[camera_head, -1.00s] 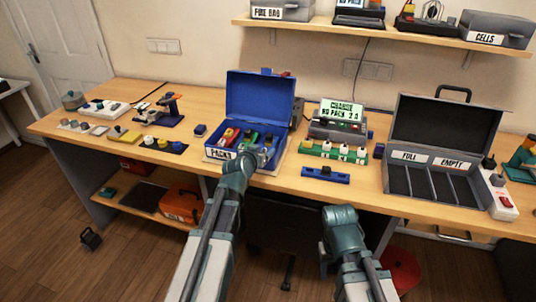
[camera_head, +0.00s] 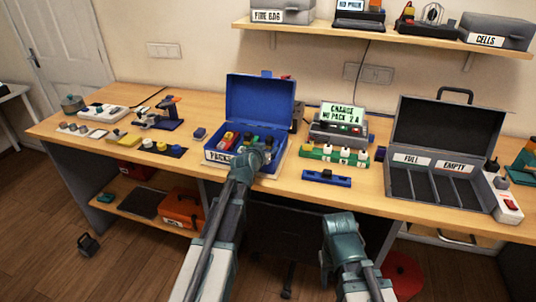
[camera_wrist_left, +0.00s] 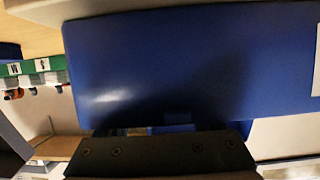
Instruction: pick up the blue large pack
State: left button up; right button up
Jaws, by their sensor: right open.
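A blue open case (camera_head: 236,164) labelled PACKS stands on the workbench, its lid (camera_head: 260,98) raised. Several coloured packs sit inside, including a red one (camera_head: 228,140); my arm partly covers the others, and I cannot tell which is the large blue pack. My left gripper (camera_head: 258,155) is over the front right of the case; its fingertips are hidden. In the left wrist view, a broad blue surface (camera_wrist_left: 190,65) fills the middle above my dark gripper body, with small blue parts just behind it. My right gripper (camera_head: 341,222) is open, low before the bench.
Right of the case are a charger (camera_head: 338,130) with a lit screen, a green strip of white plugs (camera_head: 335,154) and a blue bar (camera_head: 327,178). A grey open case (camera_head: 440,190) marked FULL and EMPTY stands further right. Tools lie on the left.

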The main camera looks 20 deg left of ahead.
pick_arm(q)
grip_shut()
jog(key=shift+r, duration=0.1)
dwell(0.3)
notch_tip(320, 180, up, 10)
jog(key=p, duration=1)
